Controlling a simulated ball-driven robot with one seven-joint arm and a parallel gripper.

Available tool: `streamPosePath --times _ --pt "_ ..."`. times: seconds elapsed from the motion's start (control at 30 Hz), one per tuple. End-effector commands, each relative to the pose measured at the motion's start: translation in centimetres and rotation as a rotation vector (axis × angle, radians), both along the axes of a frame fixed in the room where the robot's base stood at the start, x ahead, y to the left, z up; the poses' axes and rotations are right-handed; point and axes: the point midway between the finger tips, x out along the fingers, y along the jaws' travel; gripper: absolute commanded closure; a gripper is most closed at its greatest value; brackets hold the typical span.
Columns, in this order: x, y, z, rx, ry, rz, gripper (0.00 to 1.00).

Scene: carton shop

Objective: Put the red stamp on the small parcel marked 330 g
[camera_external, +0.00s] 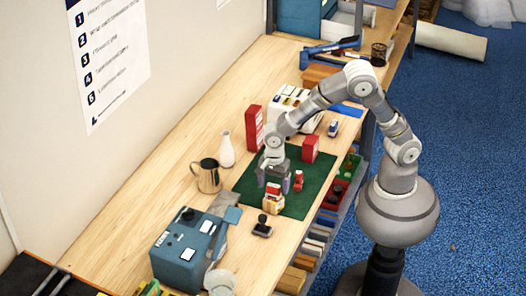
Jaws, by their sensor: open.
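My gripper (274,184) points down over the green mat (246,186), its two grey fingers apart. A small cream and red item (273,200) stands just below and between the fingertips; I cannot tell whether they touch it. A small red knobbed object (298,181), which looks like the red stamp, stands on the mat just right of the fingers. A red box (310,150) stands at the mat's far right, and a taller red box (254,128) stands at the back left. No 330 g mark is readable, so I cannot tell which is that parcel.
A steel jug (207,177) and white vase (227,150) stand left of the mat. A black-handled object (262,227) and a blue-grey machine (186,250) are nearer the front. A white device (292,104) stands behind. The wooden table (130,215) is clear along the wall.

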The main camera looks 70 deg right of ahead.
Motion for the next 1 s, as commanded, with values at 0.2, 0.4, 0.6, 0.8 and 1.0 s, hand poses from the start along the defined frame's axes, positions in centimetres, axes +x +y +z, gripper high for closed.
streamPosePath --times 0.2,0.4,0.6,0.8,1.0 --pt "0.0 0.1 5.7 0.001 -0.002 0.002 0.16" --pt "0.0 0.0 8.4 -0.001 -0.001 0.001 0.16" --pt "0.0 0.0 8.9 -0.002 0.0 0.001 0.16" --pt "1.2 -0.4 10.4 0.027 -0.041 0.051 0.16" --pt "8.3 -6.0 24.6 0.08 -0.439 0.477 0.16"
